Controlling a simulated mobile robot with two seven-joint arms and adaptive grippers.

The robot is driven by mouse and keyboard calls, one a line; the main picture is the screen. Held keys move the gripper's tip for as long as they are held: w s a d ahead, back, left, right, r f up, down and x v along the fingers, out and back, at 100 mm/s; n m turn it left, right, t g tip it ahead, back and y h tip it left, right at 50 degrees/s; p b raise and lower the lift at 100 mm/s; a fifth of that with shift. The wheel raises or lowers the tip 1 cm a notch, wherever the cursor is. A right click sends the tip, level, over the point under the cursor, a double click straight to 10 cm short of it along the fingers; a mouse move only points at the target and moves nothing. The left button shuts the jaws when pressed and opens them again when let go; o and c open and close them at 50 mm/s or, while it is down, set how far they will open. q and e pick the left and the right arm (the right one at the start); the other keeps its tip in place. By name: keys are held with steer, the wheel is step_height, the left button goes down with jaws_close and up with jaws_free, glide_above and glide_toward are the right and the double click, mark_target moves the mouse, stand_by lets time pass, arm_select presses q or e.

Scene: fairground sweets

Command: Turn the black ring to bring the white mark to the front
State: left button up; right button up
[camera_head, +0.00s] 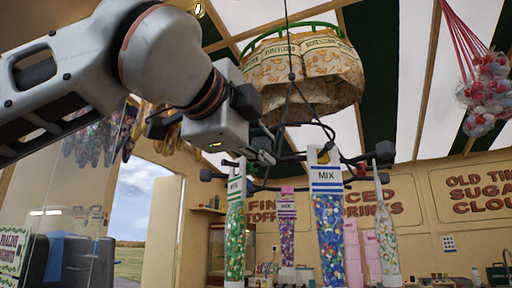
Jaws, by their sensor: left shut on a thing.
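The black ring (292,157) hangs level from black cords overhead, with knobbed ends around it. Tall clear tubes of coloured sweets hang from it: one labelled MIX (328,225), one of mostly green sweets (235,235), one at the back (286,232) and a slim one at the right (386,238). My left gripper (267,152) reaches in from the upper left and is shut at the ring's left part; its fingertips are small and partly hidden. I cannot make out the white mark for certain. My right gripper is not in view.
A large round basket of printed paper bags (304,78) hangs just above and behind the ring. A net of wrapped sweets (484,90) hangs at the upper right. A clear panel (80,200) stands at the left. A counter with small items runs along the back.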

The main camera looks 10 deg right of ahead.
arm_select(q)
steer(key=shift+s+d+p, duration=0.1)
steer(key=shift+s+d, duration=0.55)
steer(key=shift+d, duration=0.75)
steer(key=shift+s+d+p, duration=0.1)
steer(key=shift+s+d, duration=0.5)
steer(key=shift+d, duration=0.75)
steer(key=shift+s+d+p, duration=0.1)
steer(key=shift+s+d, duration=0.55)
steer(key=shift+d, duration=0.75)
steer(key=shift+s+d, duration=0.15)
steer(key=shift+d, duration=0.6)
steer(key=shift+s+d, duration=0.1)
steer(key=shift+d, duration=0.6)
steer(key=o, duration=0.8)
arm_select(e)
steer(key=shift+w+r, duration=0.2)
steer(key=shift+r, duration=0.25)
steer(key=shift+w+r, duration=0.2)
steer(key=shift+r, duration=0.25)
arm_select(q)
steer(key=shift+a, duration=0.1)
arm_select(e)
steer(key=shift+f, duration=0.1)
